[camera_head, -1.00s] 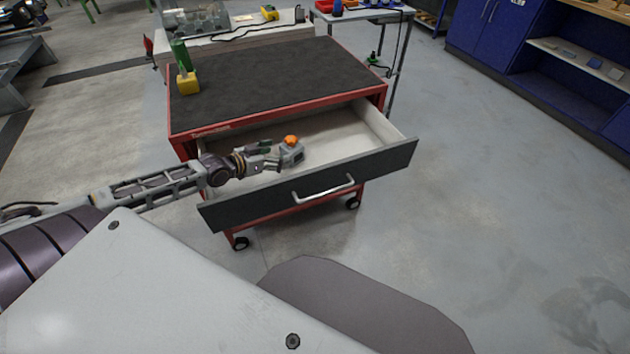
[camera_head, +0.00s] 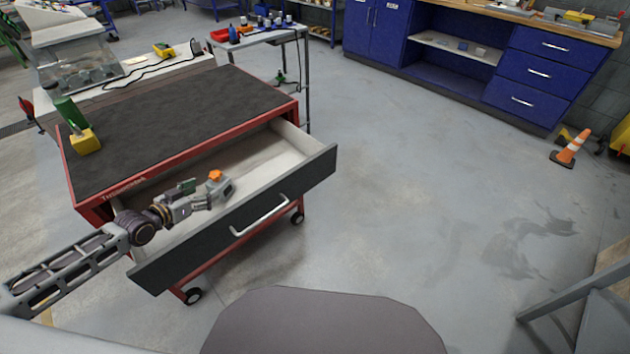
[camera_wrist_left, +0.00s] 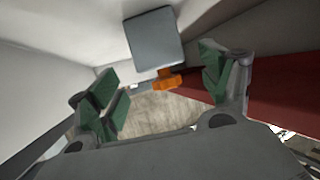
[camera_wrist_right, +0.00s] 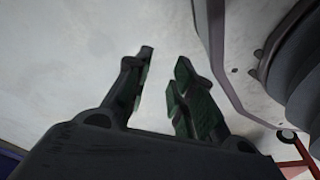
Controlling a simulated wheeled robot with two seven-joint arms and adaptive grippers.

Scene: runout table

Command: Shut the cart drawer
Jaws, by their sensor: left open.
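The red cart (camera_head: 210,158) has a dark top, and its drawer (camera_head: 262,160) stands pulled out with a pale interior. The dark drawer front (camera_head: 300,180) has a silver bar handle (camera_head: 262,217). My left gripper (camera_head: 196,194) is open over the left part of the drawer, behind its front and away from the handle. A grey box with an orange knob (camera_head: 219,186) is just beyond its fingertips; in the left wrist view the box (camera_wrist_left: 154,38) is beyond the spread, empty fingers. My right gripper (camera_wrist_right: 160,75) shows only in its wrist view, its fingers apart and empty.
A grey side table (camera_head: 262,36) stands behind. Blue cabinets (camera_head: 530,72) line the back right, with an orange cone (camera_head: 571,147) nearby. The floor right of the cart is clear.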

